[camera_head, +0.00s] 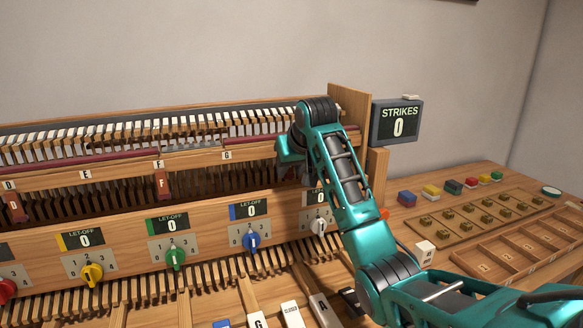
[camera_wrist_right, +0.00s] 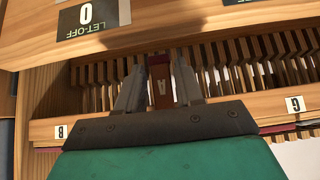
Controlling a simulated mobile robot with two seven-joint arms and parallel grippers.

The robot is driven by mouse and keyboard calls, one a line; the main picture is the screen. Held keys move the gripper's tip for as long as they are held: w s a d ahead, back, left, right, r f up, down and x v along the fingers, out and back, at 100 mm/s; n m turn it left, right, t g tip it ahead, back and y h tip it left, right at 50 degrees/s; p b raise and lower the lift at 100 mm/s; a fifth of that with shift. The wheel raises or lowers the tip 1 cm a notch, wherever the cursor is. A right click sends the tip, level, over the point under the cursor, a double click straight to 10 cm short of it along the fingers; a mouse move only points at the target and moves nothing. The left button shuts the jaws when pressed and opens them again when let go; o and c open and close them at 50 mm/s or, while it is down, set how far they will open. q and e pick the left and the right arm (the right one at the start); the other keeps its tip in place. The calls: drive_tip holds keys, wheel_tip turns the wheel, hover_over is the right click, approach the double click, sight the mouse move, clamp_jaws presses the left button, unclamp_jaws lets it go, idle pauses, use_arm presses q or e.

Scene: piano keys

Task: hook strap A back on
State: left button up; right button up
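Straps D (camera_head: 14,207) and F (camera_head: 162,184) hang from the labelled rail. My left gripper is not in view.
A let-off panel with coloured knobs (camera_head: 251,243) runs below the rail. The strikes display (camera_head: 397,122) reads 0 at the right. A table at right holds coloured blocks (camera_head: 407,198) and a compartment tray (camera_head: 513,262). Rows of hammers and wooden levers surround the gripper.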

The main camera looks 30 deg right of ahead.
drive_tip(key=shift+o, duration=1)
drive_tip(key=shift+s+r, duration=0.1)
drive_tip(key=v, duration=1.2)
drive_tip(key=shift+r, duration=0.3)
drive_tip(key=shift+s, duration=0.2)
